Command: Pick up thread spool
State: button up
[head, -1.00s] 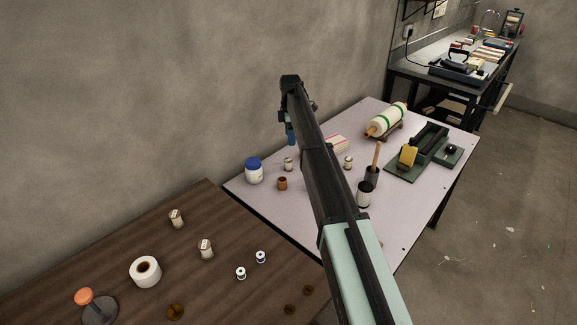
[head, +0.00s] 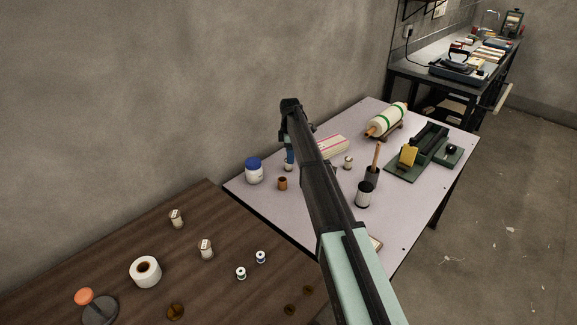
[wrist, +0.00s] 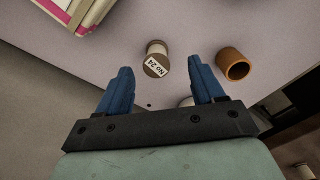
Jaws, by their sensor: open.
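A thread spool (wrist: 155,60) with a tan label reading "No 24" stands on the pale table. In the wrist view it lies ahead of my gripper (wrist: 162,78), roughly midway between the two blue fingers. The fingers are open with nothing between their tips. In the head view my gripper (head: 289,158) hangs close above the same spool (head: 288,168), whose top is partly hidden behind the fingers. I cannot tell the exact height gap.
A brown cup (wrist: 234,64) stands close to the right finger; a jar with a blue lid (head: 254,172) is nearby. A pink-and-white book (wrist: 78,12) lies to the left. Another spool (head: 348,162) stands right of my arm. More spools stand on the brown table (head: 110,245).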

jog(key=f, duration=0.5)
jog(key=shift+w+a, duration=0.2)
jog(key=shift+w, duration=0.1)
jog(key=shift+r, duration=0.1)
jog(key=c, duration=1.1)
notch_tip(320, 180, up, 10)
jog(key=s+a+r+n, duration=0.1)
jog(key=s+a+r, duration=0.3)
jog(key=s+a, duration=0.8)
jog(key=s+a+r+n, duration=0.1)
jog(key=s+a+r, duration=0.3)
jog(key=s+a, duration=0.8)
jog(key=a, duration=0.3)
jog(key=shift+s+a, duration=0.25)
jog(key=shift+s, duration=0.15)
